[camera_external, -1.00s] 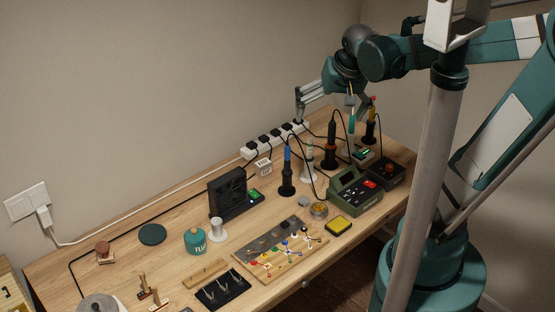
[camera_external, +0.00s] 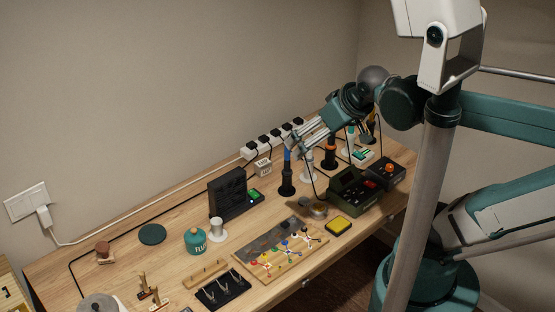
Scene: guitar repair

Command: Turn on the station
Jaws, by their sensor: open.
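I cannot tell for sure which one is the station. My gripper (camera_external: 293,150) is open and empty. It hangs over the back middle of the bench, above and left of both boxes, apart from them. My arm hides part of the tools behind.
A white power strip (camera_external: 262,145) with several plugs runs along the wall. Cables loop between the irons and boxes.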

